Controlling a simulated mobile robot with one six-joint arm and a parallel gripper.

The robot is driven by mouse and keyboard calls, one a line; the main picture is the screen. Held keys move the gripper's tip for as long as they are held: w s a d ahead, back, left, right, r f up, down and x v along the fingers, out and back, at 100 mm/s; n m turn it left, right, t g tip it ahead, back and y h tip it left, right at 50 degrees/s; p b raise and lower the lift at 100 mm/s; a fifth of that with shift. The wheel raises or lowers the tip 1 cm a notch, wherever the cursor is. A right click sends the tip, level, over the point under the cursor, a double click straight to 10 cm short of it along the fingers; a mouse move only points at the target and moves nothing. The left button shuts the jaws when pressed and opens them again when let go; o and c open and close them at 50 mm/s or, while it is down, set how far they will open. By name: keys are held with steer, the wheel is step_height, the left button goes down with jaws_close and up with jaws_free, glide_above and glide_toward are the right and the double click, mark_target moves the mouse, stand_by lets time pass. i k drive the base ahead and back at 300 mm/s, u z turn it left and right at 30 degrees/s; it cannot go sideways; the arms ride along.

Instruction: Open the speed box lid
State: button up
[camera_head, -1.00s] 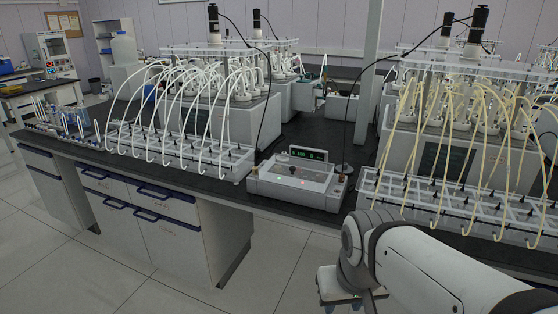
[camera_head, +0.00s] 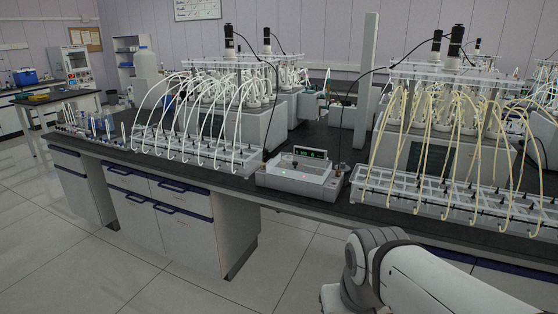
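The speed box (camera_head: 298,181) stands on the black bench near its front edge, between two racks of tubes. It is a low grey box with a clear-looking top, small lit spots on its front and a dark display with green digits (camera_head: 311,153) at its back. Its lid looks closed, but it is small in view. My arm shows at the bottom right, in front of the bench and below the right rack. My gripper is out of view below the frame.
A rack with white tubes (camera_head: 196,152) stands left of the box, and a rack with yellow tubes (camera_head: 440,196) stands right of it. Reactors stand behind both. A black cable hangs on each side of the box. The floor (camera_head: 150,270) in front is clear.

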mark_target(270, 169)
steer(key=u, duration=0.45)
steer(key=i, duration=1.65)
steer(key=z, duration=0.3)
